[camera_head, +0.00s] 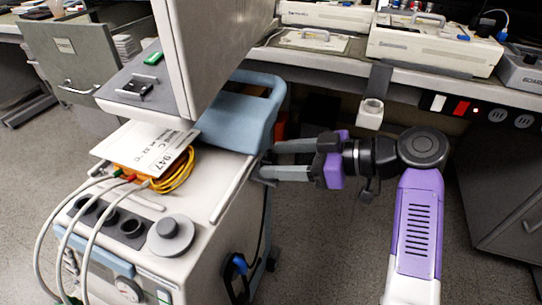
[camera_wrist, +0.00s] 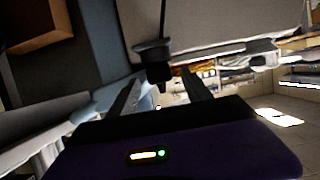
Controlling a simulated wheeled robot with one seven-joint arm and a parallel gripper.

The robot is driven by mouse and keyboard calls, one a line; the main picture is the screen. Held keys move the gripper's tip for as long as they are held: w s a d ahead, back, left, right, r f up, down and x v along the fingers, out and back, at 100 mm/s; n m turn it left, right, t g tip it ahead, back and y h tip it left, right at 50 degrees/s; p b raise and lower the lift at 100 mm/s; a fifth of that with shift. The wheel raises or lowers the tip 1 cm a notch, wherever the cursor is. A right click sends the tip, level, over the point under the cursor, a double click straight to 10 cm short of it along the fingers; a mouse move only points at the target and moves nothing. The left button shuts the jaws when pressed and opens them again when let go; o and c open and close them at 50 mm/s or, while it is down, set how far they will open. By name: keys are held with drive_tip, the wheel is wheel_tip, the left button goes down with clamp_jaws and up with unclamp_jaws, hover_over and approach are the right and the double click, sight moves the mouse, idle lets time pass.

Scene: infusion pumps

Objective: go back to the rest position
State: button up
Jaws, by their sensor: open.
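My gripper (camera_head: 275,160) is open, its two grey fingers pointing left in the head view. The fingertips are close to the right side of the pump cart (camera_head: 225,190), near its blue handle (camera_head: 248,115); I cannot tell whether they touch it. No object shows between the fingers in the head view. In the wrist view my gripper (camera_wrist: 165,95) shows its two fingers apart, with a dark knob-like part (camera_wrist: 153,55) seen beyond and above them.
A bench (camera_head: 350,66) with several white devices (camera_head: 432,42) runs along the back. A dark cabinet (camera_head: 510,190) stands at the right, a drawer cabinet (camera_head: 75,62) at the back left. A white card (camera_head: 150,147) and yellow cable (camera_head: 178,175) lie on the cart. Grey floor (camera_head: 330,240) is open between cart and arm.

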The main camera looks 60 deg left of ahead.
drive_tip(key=shift+p+v, duration=0.3)
drive_tip(key=shift+v, duration=2.3)
